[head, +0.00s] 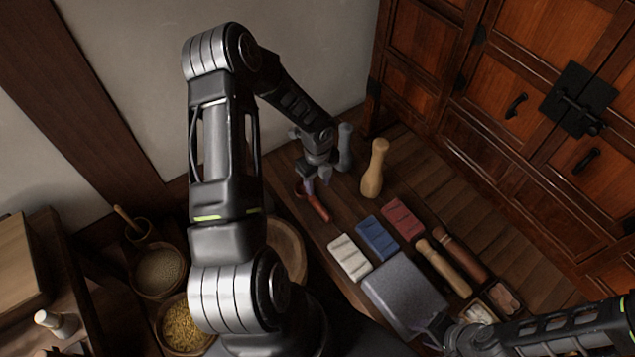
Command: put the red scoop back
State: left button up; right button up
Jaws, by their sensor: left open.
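The red scoop (317,208) lies on the dark wooden bench (300,225), near its wall end. My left gripper (317,181) is open, just above and beside the scoop's upper end in the picture. Its fingers overlap part of the scoop, and I cannot tell whether they touch it. A white grooved block (350,257), a blue grooved block (378,237) and a red grooved block (404,219) lie in a row to the right. My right gripper (436,332) is at the lower right by a grey slab (404,290); its jaws are too unclear to judge.
A grey upright pestle (345,147) and a pale wooden one (375,170) stand close to my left gripper. Two wooden rollers (445,267) and small trays (503,297) lie at the right. Grain bowls (159,270) stand at the left. A wooden cabinet (520,100) stands behind.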

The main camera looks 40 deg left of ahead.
dwell(0.4)
pick_arm(q)
jog(key=s+d+n+h, duration=0.1)
jog(key=s+d+n, duration=0.3)
jog(key=d, duration=0.5)
jog(key=s+d+f+n+h, duration=0.1)
jog(key=s+d+n, duration=0.3)
jog(key=d+n, duration=0.4)
jog(key=s+d+f+n+h, duration=0.1)
jog(key=s+d+n, duration=0.3)
jog(key=d, duration=0.8)
jog(key=shift+s+n+t+h, duration=0.15)
jog(key=shift+n+t+h, duration=0.15)
jog(key=shift+n+h, duration=0.65)
jog(key=s+n, duration=0.2)
jog(key=s+d+n, duration=0.1)
jog(key=s+n, duration=0.1)
jog(key=n, duration=0.1)
jog(key=shift+y, duration=0.35)
